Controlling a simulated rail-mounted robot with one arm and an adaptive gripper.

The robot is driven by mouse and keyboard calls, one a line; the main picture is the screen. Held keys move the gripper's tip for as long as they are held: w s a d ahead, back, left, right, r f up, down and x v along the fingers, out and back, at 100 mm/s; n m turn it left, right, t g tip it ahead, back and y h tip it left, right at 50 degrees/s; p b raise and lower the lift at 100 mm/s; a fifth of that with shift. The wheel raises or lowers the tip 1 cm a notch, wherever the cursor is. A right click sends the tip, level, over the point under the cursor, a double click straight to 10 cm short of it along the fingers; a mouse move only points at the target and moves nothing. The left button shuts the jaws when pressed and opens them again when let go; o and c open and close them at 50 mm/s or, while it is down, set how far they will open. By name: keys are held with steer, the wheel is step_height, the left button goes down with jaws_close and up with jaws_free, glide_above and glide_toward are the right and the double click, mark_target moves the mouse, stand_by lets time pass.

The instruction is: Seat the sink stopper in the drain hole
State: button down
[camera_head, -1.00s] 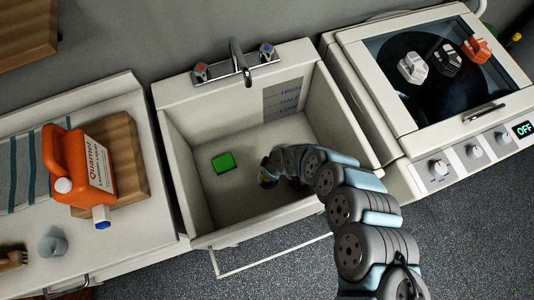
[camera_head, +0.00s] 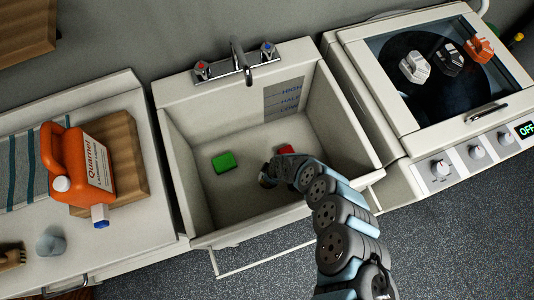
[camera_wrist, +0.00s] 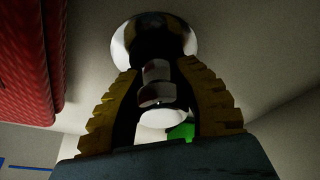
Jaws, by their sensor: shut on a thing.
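The white sink (camera_head: 205,215) holds my gripper (camera_head: 266,182), low near its middle in the head view. In the wrist view, my gripper's yellow-brown fingers (camera_wrist: 165,105) are shut on the stopper (camera_wrist: 157,93), a small shiny metal knob-like piece. Just beyond the stopper is the shiny drain ring (camera_wrist: 122,45) with a dark centre. I cannot tell whether that dark area is open hole or the stopper's lower part, nor whether stopper and ring touch. The drain and stopper are hidden behind my arm in the head view.
The red block is close beside the fingers in the wrist view (camera_wrist: 30,60). The faucet (camera_head: 240,62) overhangs the back; sink walls surround my arm.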

steer(key=shift+f+b, duration=0.25)
steer(key=shift+b, duration=0.05)
steer(key=c, duration=0.9)
jaws_free()
steer(key=shift+r, duration=0.1)
steer(key=shift+o, duration=0.2)
steer(key=shift+r, duration=0.1)
steer(key=shift+p+v, duration=0.4)
steer(key=shift+v, duration=0.6)
steer(key=w+p+v, duration=0.1)
steer(key=p+v, duration=0.3)
steer(key=v, duration=0.6)
steer(key=shift+s+p, duration=0.35)
steer(key=shift+s, duration=0.05)
steer(key=shift+a+r, duration=0.1)
steer(key=shift+r, duration=0.05)
